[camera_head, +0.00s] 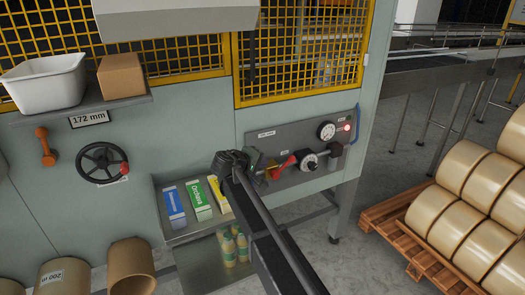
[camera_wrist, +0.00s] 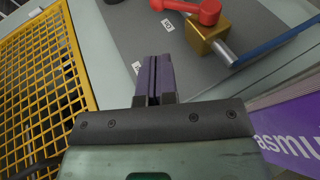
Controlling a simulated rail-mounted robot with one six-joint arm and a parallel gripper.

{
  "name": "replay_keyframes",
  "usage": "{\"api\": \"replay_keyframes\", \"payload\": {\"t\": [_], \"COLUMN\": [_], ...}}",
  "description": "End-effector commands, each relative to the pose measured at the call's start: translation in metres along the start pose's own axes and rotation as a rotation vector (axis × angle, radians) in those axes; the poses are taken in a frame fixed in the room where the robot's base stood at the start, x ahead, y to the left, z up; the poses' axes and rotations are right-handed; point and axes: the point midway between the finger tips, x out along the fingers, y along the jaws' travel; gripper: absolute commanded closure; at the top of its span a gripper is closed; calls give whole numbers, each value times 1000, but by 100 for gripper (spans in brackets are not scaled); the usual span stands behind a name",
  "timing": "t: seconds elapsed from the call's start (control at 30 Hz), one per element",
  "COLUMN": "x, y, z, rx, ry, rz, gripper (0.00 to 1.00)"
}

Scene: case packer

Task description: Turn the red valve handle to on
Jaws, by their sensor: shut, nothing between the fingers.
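The red valve handle (camera_head: 283,167) sits on the grey panel (camera_head: 262,140) in the head view, on a brass valve body. In the wrist view the red handle (camera_wrist: 185,7) is at the top, partly cut off, above the brass body (camera_wrist: 205,33). My gripper (camera_wrist: 156,60) is shut and empty, its purple fingertips over the panel, left of and below the brass body and apart from the handle. In the head view my gripper (camera_head: 257,160) is just left of the handle, partly hidden by my wrist.
The panel also carries a gauge (camera_head: 326,131), a black knob (camera_head: 309,161) and a lit red lamp (camera_head: 347,127). Yellow mesh (camera_wrist: 40,80) is left in the wrist view. Cartons (camera_head: 198,201) stand on a shelf below. A black handwheel (camera_head: 103,163) is farther left.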

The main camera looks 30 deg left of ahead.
Motion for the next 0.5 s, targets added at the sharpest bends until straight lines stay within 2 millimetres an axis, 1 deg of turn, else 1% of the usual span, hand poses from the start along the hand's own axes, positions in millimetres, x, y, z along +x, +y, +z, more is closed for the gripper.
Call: {"api": "replay_keyframes", "payload": {"t": [0.13,0.27,0.37,0.5], "x": [0,10,28,59], "y": [-1,-3,-4,-5], "z": [-1,-1,-1,-1], "rx": [-12,-10,-9,-8], "ry": [1,1,0,0], "rz": [10,8,8,8], "gripper": [100,100,100,100]}}
